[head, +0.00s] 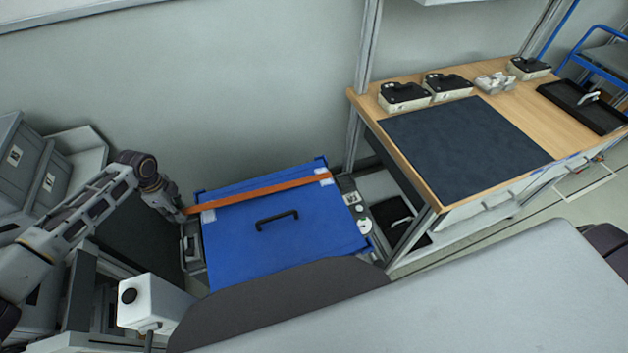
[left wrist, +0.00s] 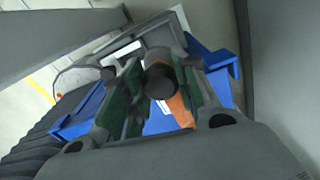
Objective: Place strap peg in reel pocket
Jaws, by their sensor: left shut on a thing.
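The orange strap (head: 262,190) runs across the blue lid (head: 290,245), from a white patch at its right end to my left gripper (head: 181,212) at the lid's left edge. In the left wrist view, my left gripper (left wrist: 156,84) is shut on the dark round strap peg (left wrist: 160,80), which sits between the green-padded fingers. The orange strap (left wrist: 181,112) hangs from the peg toward the blue lid. In the head view the peg is too small to make out. I cannot tell for sure which part is the reel pocket. My right gripper is not in view.
A black handle (head: 277,219) stands up from the lid. A grey fitting with a white disc (head: 365,226) lies along its right side. A wooden workbench (head: 470,105) with a dark mat (head: 465,138) stands at the right. Grey bins (head: 25,160) stand at the left.

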